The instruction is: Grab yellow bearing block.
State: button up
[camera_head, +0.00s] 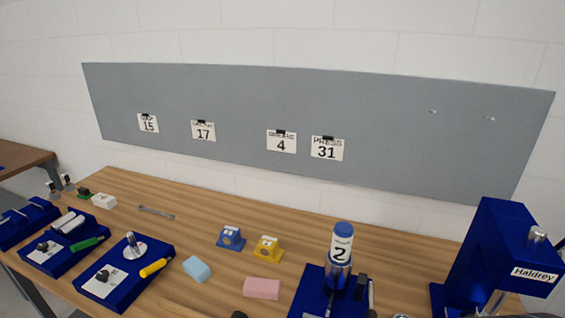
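The yellow bearing block (267,249) sits upright on the wooden bench, near the middle of the head view. It has a flanged base and a pale round opening in its front. A similar blue bearing block (231,238) stands just to its left, a small gap apart. Nothing covers the yellow block. I cannot make out my gripper in this view; small dark shapes at the bottom edge are cut off and unclear.
A pink foam block (262,288) and a light blue foam block (197,269) lie in front. A blue station with a bottle marked 2 (342,240) and a blue press (490,250) stand right. Blue trays (120,290) fill the left. Behind the block, the bench (220,210) is clear.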

aim_at(267, 248)
jog(key=j+z, duration=0.25)
jog(key=z, duration=0.15)
jog(key=j+z, duration=0.2)
jog(key=z, duration=0.25)
jog(key=j+z, duration=0.25)
jog(key=z, duration=0.15)
jog(key=k+j+z, duration=0.1)
jog(key=j, duration=0.3)
jog(key=k+j, duration=0.1)
jog(key=j, duration=0.3)
jog(key=k+j+z, duration=0.15)
jog(key=j, duration=0.25)
jog(key=k+j, duration=0.1)
jog(key=j, duration=0.3)
jog(key=k+j+z, duration=0.15)
jog(key=j, duration=0.25)
jog(key=k+j+z, duration=0.1)
jog(key=j, duration=0.3)
jog(key=i+j, duration=0.2)
